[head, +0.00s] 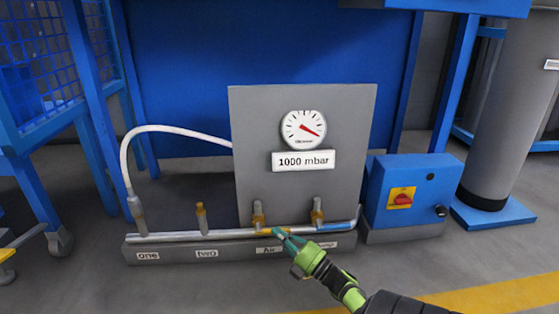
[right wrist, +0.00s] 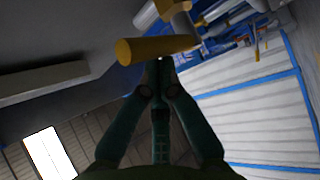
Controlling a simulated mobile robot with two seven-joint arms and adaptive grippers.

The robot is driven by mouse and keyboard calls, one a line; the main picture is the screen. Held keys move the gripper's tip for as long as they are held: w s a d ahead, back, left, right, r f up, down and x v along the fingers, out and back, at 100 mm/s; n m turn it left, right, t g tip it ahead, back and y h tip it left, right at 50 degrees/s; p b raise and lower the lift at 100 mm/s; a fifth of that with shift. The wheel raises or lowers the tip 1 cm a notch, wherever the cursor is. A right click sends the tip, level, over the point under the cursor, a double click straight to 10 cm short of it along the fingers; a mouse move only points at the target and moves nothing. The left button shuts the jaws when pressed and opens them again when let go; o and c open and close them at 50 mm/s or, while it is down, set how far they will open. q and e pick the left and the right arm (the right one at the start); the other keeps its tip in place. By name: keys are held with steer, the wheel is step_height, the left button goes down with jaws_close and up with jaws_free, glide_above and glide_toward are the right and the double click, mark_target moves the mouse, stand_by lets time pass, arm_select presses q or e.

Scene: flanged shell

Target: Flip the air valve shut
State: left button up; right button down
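The air valve (head: 258,214) stands on the pipe above the "Air" label (head: 268,250), in front of the grey gauge panel. A yellow piece, seemingly its handle (head: 267,232), lies low along the pipe beside my right gripper (head: 279,234). In the right wrist view, a yellow cylindrical handle (right wrist: 150,50) crosses just beyond the fingertips of my right gripper (right wrist: 159,62). The fingertips are together with nothing visible between them. I cannot tell whether they touch the handle. My left gripper is not in view.
The panel carries a dial (head: 304,129) and a "1000 mbar" sign (head: 303,160). Other valves stand at "two" (head: 201,217) and right of Air (head: 317,212). A white hose (head: 165,129) joins the left pipe end. A blue switch box (head: 405,190) stands right.

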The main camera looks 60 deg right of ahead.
steer(key=shift+d+f, duration=0.15)
steer(key=shift+f, duration=0.05)
step_height(320, 180, up, 10)
steer(key=shift+r, duration=0.2)
stand_by(0.4)
steer(key=shift+a, duration=0.25)
